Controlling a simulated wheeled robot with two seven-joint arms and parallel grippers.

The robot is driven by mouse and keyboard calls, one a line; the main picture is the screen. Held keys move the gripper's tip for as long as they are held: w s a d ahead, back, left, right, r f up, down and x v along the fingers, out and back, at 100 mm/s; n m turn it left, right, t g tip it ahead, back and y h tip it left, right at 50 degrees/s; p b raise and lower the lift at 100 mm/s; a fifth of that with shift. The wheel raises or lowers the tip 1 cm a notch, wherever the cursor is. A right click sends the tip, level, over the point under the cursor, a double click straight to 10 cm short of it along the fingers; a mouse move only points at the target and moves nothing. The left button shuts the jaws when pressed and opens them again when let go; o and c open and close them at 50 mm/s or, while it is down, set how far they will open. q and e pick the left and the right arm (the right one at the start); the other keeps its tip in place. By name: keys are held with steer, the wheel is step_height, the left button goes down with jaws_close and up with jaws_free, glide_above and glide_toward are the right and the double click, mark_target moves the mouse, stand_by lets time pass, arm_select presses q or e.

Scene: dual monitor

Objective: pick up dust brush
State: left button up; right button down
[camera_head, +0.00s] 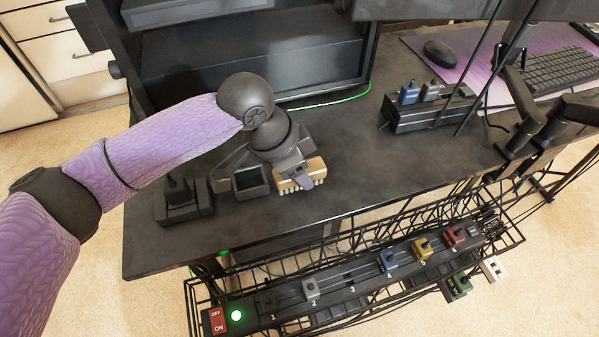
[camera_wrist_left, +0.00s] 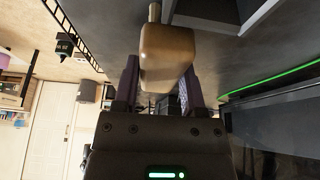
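The dust brush (camera_head: 316,165) has a tan wooden body and pale bristles, and is at the front part of the dark table. My left gripper (camera_head: 298,172) reaches down over it, with a purple finger across the brush body. In the left wrist view the tan brush (camera_wrist_left: 167,55) stands between the two purple fingers (camera_wrist_left: 162,88), one on each side. The fingers are apart with the brush between them; whether they press on it or leave a gap cannot be told. The far finger is mostly hidden in the head view. My right gripper is not in view.
A small black open box (camera_head: 252,188) and a black stand (camera_head: 183,203) are just left of the brush. A dark case (camera_head: 255,60) stands behind. A wire tray with a power strip (camera_head: 350,277) hangs below the front edge.

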arm_select(q)
jaws_close()
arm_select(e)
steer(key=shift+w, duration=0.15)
